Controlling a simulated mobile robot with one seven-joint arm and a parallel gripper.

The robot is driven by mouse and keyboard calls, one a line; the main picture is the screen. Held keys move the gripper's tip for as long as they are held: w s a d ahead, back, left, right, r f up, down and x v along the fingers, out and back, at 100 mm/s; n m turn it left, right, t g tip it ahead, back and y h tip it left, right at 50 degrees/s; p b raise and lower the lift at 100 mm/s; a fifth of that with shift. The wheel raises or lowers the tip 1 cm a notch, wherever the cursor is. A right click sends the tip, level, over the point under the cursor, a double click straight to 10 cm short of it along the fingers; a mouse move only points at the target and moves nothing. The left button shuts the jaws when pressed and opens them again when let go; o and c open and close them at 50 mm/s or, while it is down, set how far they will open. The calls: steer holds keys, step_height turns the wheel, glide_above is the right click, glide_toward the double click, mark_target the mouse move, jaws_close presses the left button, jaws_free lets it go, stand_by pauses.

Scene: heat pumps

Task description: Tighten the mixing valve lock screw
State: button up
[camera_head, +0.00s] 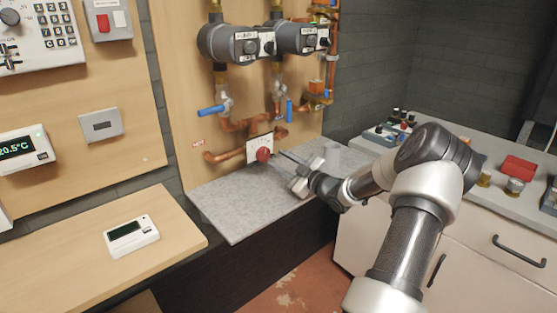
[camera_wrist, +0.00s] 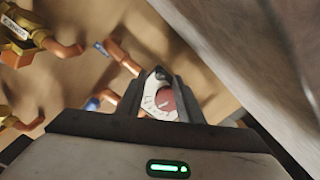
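The mixing valve has a round red knob (camera_head: 263,154) in front of a white plate (camera_head: 258,143), low on the wooden panel above the grey ledge. My gripper (camera_head: 287,163) is just right of the knob, pointing at it and apparently apart from it. In the wrist view, the red knob (camera_wrist: 164,100) and white plate (camera_wrist: 151,98) show between the two dark fingers of my gripper (camera_wrist: 159,80). The fingers are spread with nothing visibly held. A small dark spot (camera_wrist: 159,72) sits at the plate's upper end; I cannot tell whether it is the lock screw.
Copper pipes (camera_head: 237,124) and a blue-handled valve (camera_head: 212,110) are above the knob. The grey ledge (camera_head: 235,205) lies below, mostly clear. A white thermostat (camera_head: 131,236) lies on the wooden shelf at left. A worktop with small parts, including a red block (camera_head: 519,167), stands right.

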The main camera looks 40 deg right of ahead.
steer(key=s+d+p, duration=0.1)
steer(key=s, duration=1.4)
steer(key=shift+s+d+p, duration=0.15)
steer(key=shift+s+p, duration=0.15)
steer(key=shift+s, duration=0.1)
